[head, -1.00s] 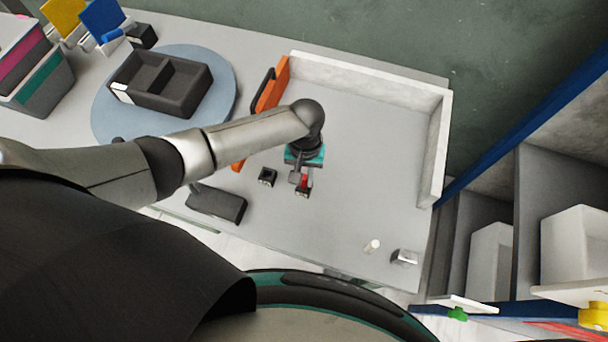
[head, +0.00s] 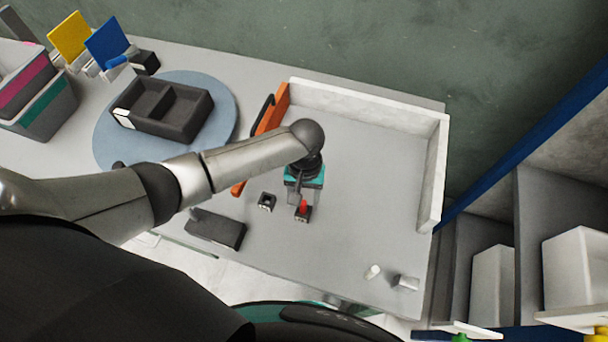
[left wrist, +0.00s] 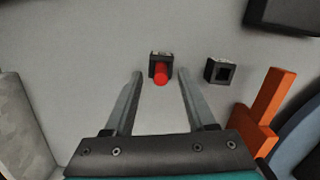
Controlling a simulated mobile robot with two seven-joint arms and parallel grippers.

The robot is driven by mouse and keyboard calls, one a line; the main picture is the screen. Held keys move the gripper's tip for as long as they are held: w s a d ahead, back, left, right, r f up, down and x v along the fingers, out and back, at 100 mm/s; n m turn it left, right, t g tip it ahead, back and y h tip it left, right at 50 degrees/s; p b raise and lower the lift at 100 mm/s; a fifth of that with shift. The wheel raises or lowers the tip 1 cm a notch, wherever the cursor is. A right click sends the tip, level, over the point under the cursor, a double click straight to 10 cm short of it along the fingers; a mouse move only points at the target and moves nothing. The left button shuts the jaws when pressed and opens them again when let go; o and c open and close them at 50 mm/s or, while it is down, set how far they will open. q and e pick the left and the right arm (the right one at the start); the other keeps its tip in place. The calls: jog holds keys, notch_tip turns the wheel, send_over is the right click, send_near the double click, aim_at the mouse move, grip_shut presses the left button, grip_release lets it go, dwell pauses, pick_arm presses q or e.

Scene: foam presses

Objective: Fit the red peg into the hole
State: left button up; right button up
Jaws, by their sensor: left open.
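A red peg (head: 304,205) stands upright in a small black block (head: 303,215) on the grey table. A second black block (head: 267,202) beside it, to the left in the head view, has an empty dark opening. In the left wrist view, the red peg (left wrist: 161,76) shows between the two fingertips, and the empty block (left wrist: 222,71) is to its right. My left gripper (left wrist: 160,73) is open, its fingers on either side of the peg in the picture and not seen touching it. In the head view, my left gripper (head: 298,196) is beside the peg. My right gripper is not in view.
A white wall (head: 437,170) bounds the table's back and right. An orange panel (head: 270,120) stands left of my gripper. A dark tray (head: 160,105) sits on a blue disc (head: 222,128). A flat dark box (head: 215,230) is near the front edge.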

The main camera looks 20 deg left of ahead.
pick_arm(q)
notch_tip(320, 180, up, 13)
jog(key=w+p, duration=0.1)
jog(key=p, duration=0.1)
jog(key=shift+w+a, duration=0.15)
jog(key=shift+w, duration=0.1)
jog(key=shift+s, duration=0.1)
